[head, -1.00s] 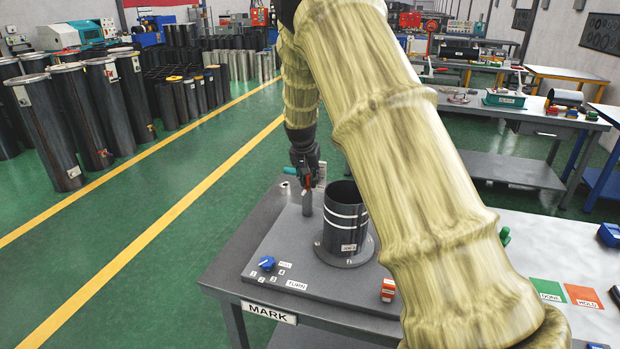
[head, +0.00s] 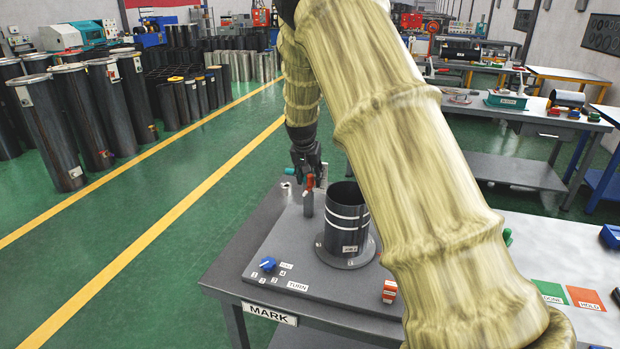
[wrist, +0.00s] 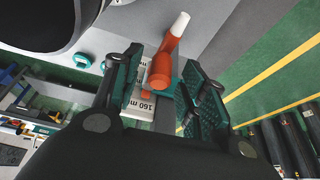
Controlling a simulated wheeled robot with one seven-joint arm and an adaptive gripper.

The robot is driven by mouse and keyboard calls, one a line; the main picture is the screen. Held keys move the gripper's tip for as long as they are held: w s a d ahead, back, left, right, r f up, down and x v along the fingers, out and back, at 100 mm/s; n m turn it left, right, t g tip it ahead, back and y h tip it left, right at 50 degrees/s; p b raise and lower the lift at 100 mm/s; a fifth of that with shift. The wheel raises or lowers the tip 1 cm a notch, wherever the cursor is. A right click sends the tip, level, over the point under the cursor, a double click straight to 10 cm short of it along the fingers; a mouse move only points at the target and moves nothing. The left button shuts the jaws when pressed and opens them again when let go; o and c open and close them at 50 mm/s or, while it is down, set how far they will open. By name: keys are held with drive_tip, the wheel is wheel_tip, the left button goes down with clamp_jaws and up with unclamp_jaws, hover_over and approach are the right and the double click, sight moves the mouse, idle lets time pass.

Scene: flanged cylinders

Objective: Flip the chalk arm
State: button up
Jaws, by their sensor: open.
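The chalk arm is a small orange-red lever (head: 310,182) on a grey post (head: 308,204), left of and behind the dark cylinder (head: 346,222). In the wrist view the orange chalk arm (wrist: 163,62) has a white tip pointing up and slightly right. My gripper (head: 308,172) is just above the post, pointing down. In the wrist view my gripper (wrist: 160,80) is open, with one teal-padded finger on each side of the chalk arm. Whether either finger touches it I cannot tell. The cylinder has two white rings and stands upright on its flange.
The grey MARK bench (head: 270,313) carries a blue knob (head: 267,264) beside numbered labels and a red-and-white block (head: 389,291).

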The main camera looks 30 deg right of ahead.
drive_tip(key=v, duration=1.1)
